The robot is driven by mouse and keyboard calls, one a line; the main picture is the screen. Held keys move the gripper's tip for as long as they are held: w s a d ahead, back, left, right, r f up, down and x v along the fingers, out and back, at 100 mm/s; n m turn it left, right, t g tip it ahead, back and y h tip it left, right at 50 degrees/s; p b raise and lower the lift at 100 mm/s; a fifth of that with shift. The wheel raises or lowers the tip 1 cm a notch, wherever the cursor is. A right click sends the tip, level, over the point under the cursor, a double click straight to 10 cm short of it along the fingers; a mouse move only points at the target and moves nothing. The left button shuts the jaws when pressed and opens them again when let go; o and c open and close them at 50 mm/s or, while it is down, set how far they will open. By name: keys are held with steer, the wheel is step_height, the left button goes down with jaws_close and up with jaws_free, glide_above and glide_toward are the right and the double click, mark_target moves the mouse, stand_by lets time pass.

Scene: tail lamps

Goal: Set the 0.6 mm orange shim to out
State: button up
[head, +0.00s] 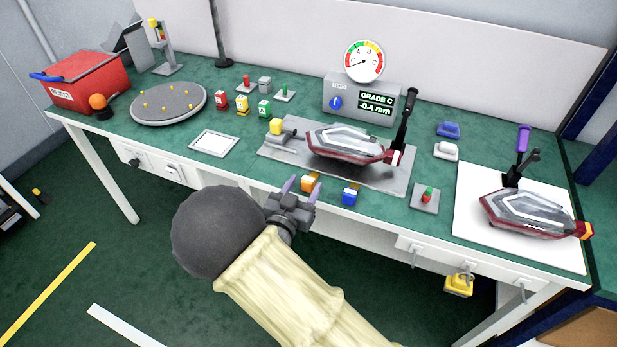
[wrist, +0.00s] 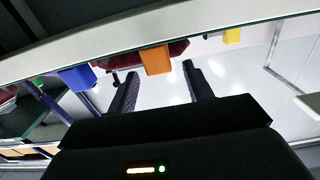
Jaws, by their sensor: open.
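The orange shim (head: 311,182) shows as a small orange block with a pale part at the front edge of the grey fixture plate (head: 385,182). The blue shim (head: 349,196) is to its right. In the wrist view the orange block (wrist: 156,60) is ahead, between the lines of my two fingers, with the blue block (wrist: 78,78) to its left. My gripper (head: 298,187) is open and empty, just in front of the bench edge, close to the orange shim. I cannot tell the exact gap. A tail lamp (head: 345,144) sits on the plate.
A gauge box (head: 350,97) behind the lamp reads GRADE C, -0.4 mm. A black-handled lever (head: 405,115) stands right of the lamp. A second lamp (head: 528,212) lies on a white sheet. A small grey plate with a red-and-green button (head: 427,195) is at right front.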

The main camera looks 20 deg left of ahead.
steer(key=s+a, duration=0.1)
steer(key=s, duration=1.2)
steer(key=shift+w, duration=0.1)
